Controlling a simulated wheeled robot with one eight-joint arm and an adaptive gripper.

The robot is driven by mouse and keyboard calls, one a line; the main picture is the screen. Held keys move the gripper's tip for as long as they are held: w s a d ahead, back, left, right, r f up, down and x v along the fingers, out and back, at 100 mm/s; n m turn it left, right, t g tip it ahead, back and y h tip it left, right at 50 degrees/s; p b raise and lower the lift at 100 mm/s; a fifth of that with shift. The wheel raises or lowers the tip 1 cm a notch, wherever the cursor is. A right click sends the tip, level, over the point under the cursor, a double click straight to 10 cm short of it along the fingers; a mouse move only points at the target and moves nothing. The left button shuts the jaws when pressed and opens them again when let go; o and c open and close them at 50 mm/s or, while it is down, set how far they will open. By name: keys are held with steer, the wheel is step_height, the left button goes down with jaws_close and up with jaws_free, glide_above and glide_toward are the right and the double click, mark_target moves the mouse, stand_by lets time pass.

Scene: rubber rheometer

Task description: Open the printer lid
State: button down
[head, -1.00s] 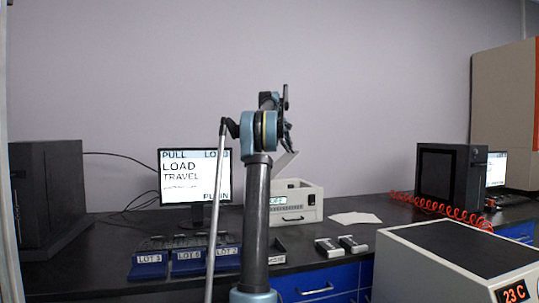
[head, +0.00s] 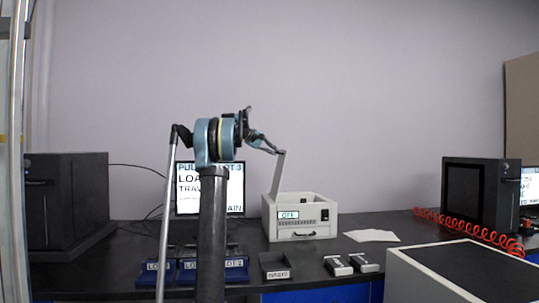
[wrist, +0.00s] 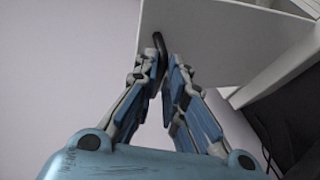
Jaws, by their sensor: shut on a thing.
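The printer (head: 312,228) is a pale box with a small "OFF" display on its front, standing on the dark bench. Its lid (head: 277,174) stands raised at the left side of the box, steep and leaning slightly right at the top. My gripper (head: 280,151) is at the lid's upper edge. In the wrist view the pale lid panel (wrist: 215,40) fills the upper middle. There my gripper (wrist: 166,62) is shut on the lid's dark handle (wrist: 159,45). The fingers partly hide the handle.
A monitor (head: 228,183) stands behind my arm. Blue lot bins (head: 188,272) and a dark tray (head: 270,264) lie before the printer. Papers (head: 371,236) lie to its right. A large pale machine (head: 440,277) occupies the right foreground.

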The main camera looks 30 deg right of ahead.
steer(key=shift+a+f, duration=0.3)
steer(key=shift+a, duration=0.25)
steer(key=c, duration=1.7)
jaws_free()
steer(key=shift+w+d+f, duration=0.1)
steer(key=v, duration=1.2)
